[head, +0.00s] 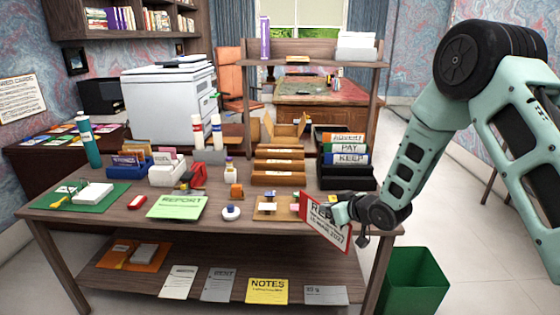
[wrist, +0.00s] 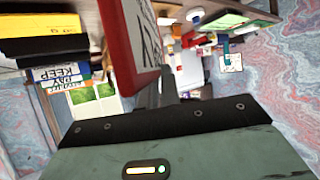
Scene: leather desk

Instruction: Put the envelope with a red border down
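The envelope with a red border (head: 327,226) is white with dark print and hangs tilted at the front right edge of the desk (head: 110,207). My gripper (head: 340,211) is shut on its upper right part. In the wrist view the envelope (wrist: 128,42) stands large and edge-on beside my gripper's fingers (wrist: 157,92). The fingertips are partly hidden behind it. The envelope's lower part reaches below the desk's edge in the head view, and I cannot tell whether it touches the desk.
A cork board with small pads (head: 270,207) lies left of the envelope. A green report sheet (head: 177,207), a stamp (head: 231,212) and wooden trays (head: 278,166) stand farther left and back. A black tray with binders (head: 346,176) is behind. A green bin (head: 413,283) stands on the floor at right.

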